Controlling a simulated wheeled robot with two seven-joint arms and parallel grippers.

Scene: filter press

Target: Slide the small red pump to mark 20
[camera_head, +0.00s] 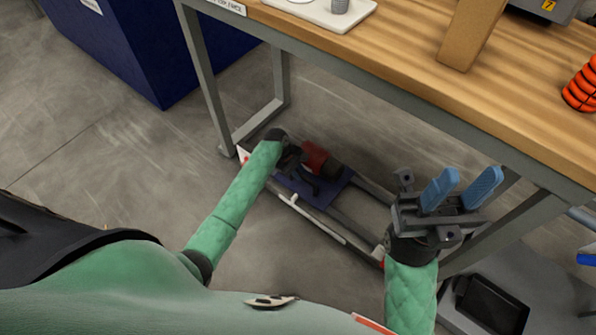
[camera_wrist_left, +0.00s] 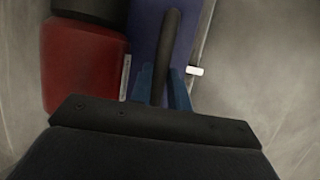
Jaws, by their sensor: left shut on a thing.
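The small red pump (camera_head: 318,158), with a black end, sits on a blue base plate (camera_head: 337,186) on the low rails under the bench. In the left wrist view the pump (camera_wrist_left: 82,68) is at the upper left, beside the plate (camera_wrist_left: 146,30). My left gripper (camera_head: 293,160) is at the pump's left; in its wrist view the blue fingers (camera_wrist_left: 161,84) are shut on a dark bar-shaped handle (camera_wrist_left: 171,40). A white scale strip (camera_head: 312,219) runs along the front rail; its marks are too small to read. My right gripper (camera_head: 465,181) is open and empty, right of the rails.
The wooden bench top (camera_head: 400,65) overhangs the rails, with steel legs (camera_head: 208,85) at the left. A blue bin (camera_head: 135,45) stands at the upper left. A grey surface with a dark panel (camera_head: 491,304) is at the lower right. The rails right of the pump look clear.

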